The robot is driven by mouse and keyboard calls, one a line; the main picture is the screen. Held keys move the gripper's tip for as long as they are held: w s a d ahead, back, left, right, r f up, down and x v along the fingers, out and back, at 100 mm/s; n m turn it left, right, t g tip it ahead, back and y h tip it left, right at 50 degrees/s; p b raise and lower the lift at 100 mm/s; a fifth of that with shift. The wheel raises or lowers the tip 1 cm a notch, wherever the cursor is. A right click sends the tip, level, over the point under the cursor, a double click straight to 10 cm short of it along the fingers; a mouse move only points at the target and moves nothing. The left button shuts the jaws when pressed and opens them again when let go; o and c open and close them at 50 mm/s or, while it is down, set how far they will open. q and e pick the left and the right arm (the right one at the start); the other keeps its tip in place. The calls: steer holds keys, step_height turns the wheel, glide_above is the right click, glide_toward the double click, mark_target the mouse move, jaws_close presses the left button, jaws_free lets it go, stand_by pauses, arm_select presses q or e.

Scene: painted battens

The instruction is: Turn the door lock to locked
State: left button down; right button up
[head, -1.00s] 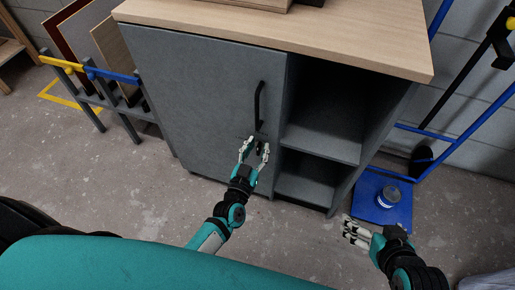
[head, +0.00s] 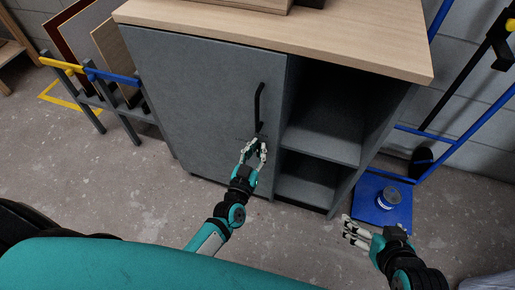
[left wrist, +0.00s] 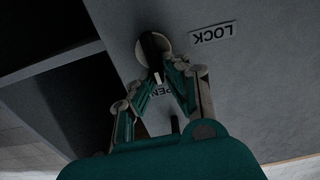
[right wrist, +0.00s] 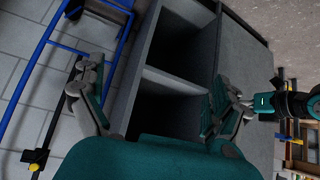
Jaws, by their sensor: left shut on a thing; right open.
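The grey cabinet door (head: 215,95) has a black bar handle (head: 258,105) near its right edge. In the left wrist view, the door lock (left wrist: 146,50) is a pale round plate with a dark turn piece. A LOCK label (left wrist: 213,33) lies beside it, and an OPEN label (left wrist: 163,91) is partly hidden behind the fingers. My left gripper (head: 256,143) is shut on the turn piece below the handle; its fingers also show in the left wrist view (left wrist: 170,70). My right gripper (head: 350,230) is open and empty, apart from the cabinet.
Open shelves (head: 318,140) are to the right of the door under a wooden top (head: 350,42). A blue trolley (head: 375,213) carrying a tin (head: 388,198) stands at the right. A rack with boards (head: 110,85) stands at the left. The floor in front is clear.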

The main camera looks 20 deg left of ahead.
arm_select(q)
steer(key=shift+a+f+n+b, duration=0.4)
steer(key=shift+f+n, duration=0.05)
steer(key=shift+n, duration=2.55)
steer(key=shift+a+f+n+b, duration=0.4)
steer(key=shift+n, duration=2.6)
steer(key=shift+a+f+n+b, duration=0.4)
steer(key=shift+f+n, duration=0.05)
steer(key=shift+n, duration=2.55)
arm_select(e)
steer(key=w+a+r+t+y, duration=0.1)
steer(key=w+a+r+t, duration=0.2)
steer(key=w+r+t, duration=0.3)
steer(key=shift+w+r+y, duration=0.3)
steer(key=shift+r+y, duration=0.1)
steer(key=shift+r, duration=0.6)
arm_select(q)
steer(key=c, duration=1.4)
jaws_free()
